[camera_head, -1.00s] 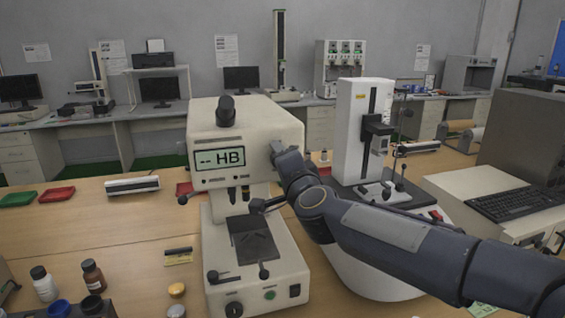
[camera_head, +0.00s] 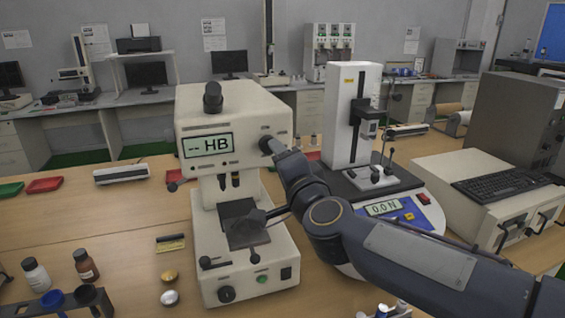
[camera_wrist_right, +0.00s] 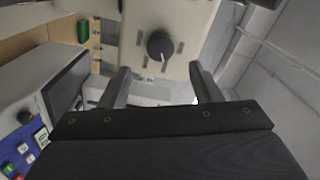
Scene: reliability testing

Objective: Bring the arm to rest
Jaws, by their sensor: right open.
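My right arm (camera_head: 400,250) comes in from the right in the head view, its hand end beside the right side of the cream hardness tester (camera_head: 250,105), whose screen reads "-- HB". In the right wrist view my right gripper (camera_wrist_right: 160,68) is open, with nothing between its fingers. The tester's dark round knob (camera_wrist_right: 160,45) on its cream housing shows beyond the fingertips, roughly centred between them. I cannot tell how far the fingers are from the housing. My left gripper is not in view.
A white force-test stand (camera_head: 352,90) reading 0.0 N stands behind my arm. A keyboard (camera_head: 500,183) lies on a cream unit at right. Bottles (camera_head: 86,265) and a dark rack stand at front left. The table's left middle is mostly clear.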

